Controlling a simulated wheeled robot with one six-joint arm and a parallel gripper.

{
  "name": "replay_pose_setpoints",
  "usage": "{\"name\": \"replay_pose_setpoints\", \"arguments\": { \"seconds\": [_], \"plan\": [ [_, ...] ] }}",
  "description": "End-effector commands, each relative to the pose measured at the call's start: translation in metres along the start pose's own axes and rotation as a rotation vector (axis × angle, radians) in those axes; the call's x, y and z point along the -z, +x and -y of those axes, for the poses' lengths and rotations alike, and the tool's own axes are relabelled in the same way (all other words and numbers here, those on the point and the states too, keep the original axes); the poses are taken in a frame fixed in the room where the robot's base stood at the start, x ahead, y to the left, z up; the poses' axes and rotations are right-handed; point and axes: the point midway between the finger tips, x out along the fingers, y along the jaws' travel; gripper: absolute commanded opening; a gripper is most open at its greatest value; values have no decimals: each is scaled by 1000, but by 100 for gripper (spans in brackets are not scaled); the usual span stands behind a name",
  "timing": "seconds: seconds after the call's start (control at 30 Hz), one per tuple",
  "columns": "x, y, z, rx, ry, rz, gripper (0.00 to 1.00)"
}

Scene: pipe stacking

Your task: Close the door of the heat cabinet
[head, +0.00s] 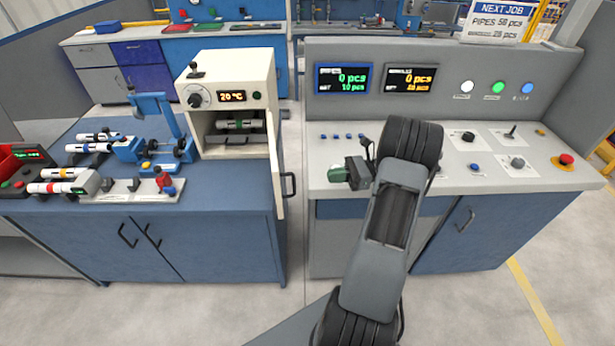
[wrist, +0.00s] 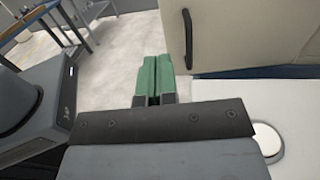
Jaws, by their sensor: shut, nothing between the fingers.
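The heat cabinet (head: 240,72) is a cream box on the blue workbench, with a display reading 20 °C. Its door (head: 277,165) stands open, swung out toward the front right, with a dark handle (head: 289,185) on its outer face. A pipe (head: 236,124) lies inside on the rack. My gripper (head: 338,174) is right of the door, over the grey console's left edge, apart from the handle. In the wrist view its green fingers (wrist: 152,78) are together and empty. The door (wrist: 240,35) and handle (wrist: 188,38) show there at the upper right.
The grey console (head: 330,150) with screens and buttons stands right of the cabinet. Several pipes, including a white one (head: 58,187), and a blue clamp stand (head: 155,120) occupy the bench left of the cabinet. A narrow floor gap (head: 293,235) separates bench and console.

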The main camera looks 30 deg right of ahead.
Motion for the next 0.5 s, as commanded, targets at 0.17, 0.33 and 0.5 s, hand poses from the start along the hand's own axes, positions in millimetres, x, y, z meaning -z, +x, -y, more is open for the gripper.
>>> {"name": "replay_pose_setpoints", "arguments": {
  "seconds": [0.17,0.33,0.5],
  "plan": [
    [-2,26,0,-1,5,6,0],
    [-3,60,0,-3,4,4,0],
    [-2,90,0,-2,3,3,0]
  ]
}}
